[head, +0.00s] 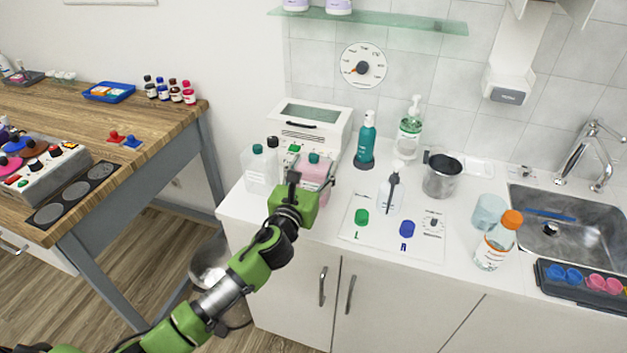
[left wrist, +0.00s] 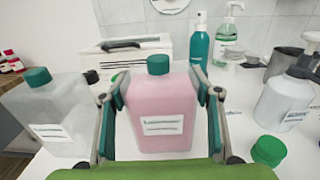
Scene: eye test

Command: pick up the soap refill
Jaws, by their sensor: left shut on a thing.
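The soap refill is most likely the pink bottle (head: 313,170) with a teal cap and a white label; it stands upright near the counter's left end. In the left wrist view the pink bottle (left wrist: 160,108) fills the middle, between the two fingers. My left gripper (head: 310,185) is shut on its sides; its fingers also show in the left wrist view (left wrist: 160,98). I cannot tell whether the bottle's base touches the counter. My right gripper is in neither view.
A clear, teal-capped bottle (left wrist: 50,113) stands close on the left. A white oven-like box (head: 308,124) is behind. A white panel (head: 385,238) with green and blue knobs lies to the right. A steel beaker (head: 441,178) and sink (head: 575,245) are farther right.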

